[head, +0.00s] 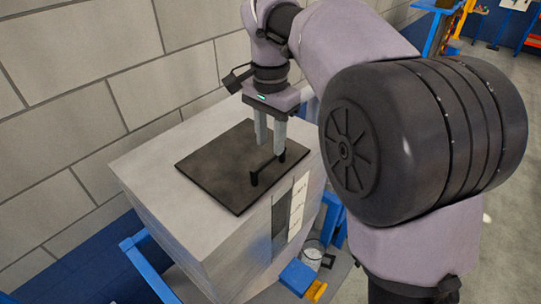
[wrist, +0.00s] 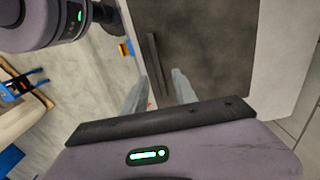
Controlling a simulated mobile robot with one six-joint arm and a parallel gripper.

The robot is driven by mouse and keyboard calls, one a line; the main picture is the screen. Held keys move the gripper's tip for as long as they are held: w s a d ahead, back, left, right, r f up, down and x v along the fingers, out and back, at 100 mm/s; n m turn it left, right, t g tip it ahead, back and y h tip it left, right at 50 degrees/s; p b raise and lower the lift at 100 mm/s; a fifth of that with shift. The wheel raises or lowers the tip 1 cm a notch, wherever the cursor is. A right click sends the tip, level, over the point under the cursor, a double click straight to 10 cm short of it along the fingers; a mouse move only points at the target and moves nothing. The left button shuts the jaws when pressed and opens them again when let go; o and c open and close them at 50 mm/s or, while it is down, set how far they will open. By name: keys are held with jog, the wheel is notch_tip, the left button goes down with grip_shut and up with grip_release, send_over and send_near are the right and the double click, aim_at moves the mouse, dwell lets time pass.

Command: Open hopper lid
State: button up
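The hopper lid (head: 212,165) is a dark square plate lying flat on top of the pale grey hopper (head: 160,160). A black bar handle (head: 267,168) on two short posts stands near its front right edge. My gripper (head: 270,148) points down at the handle with two grey fingers spread apart. In the wrist view my gripper (wrist: 160,76) is open, and the handle (wrist: 153,60) appears between the fingers, close to the left one. I cannot tell whether a finger touches it. The lid (wrist: 205,45) fills the upper middle there.
A block wall (head: 110,80) stands behind the hopper. A blue frame (head: 150,265) runs around its lower part. A clear container (head: 312,253) and a blue and yellow part (head: 300,280) sit low at the hopper's front. Open floor (head: 500,215) lies to the right.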

aim_at(270, 157)
jog(key=shift+s+a+f, duration=0.1)
jog(key=shift+s+f, duration=0.1)
jog(key=shift+f, duration=0.45)
jog(key=shift+s+f, duration=0.15)
jog(key=shift+f, duration=0.75)
jog(key=shift+w+f, duration=0.15)
jog(key=shift+w, duration=0.1)
jog(key=shift+s, duration=0.1)
grip_shut()
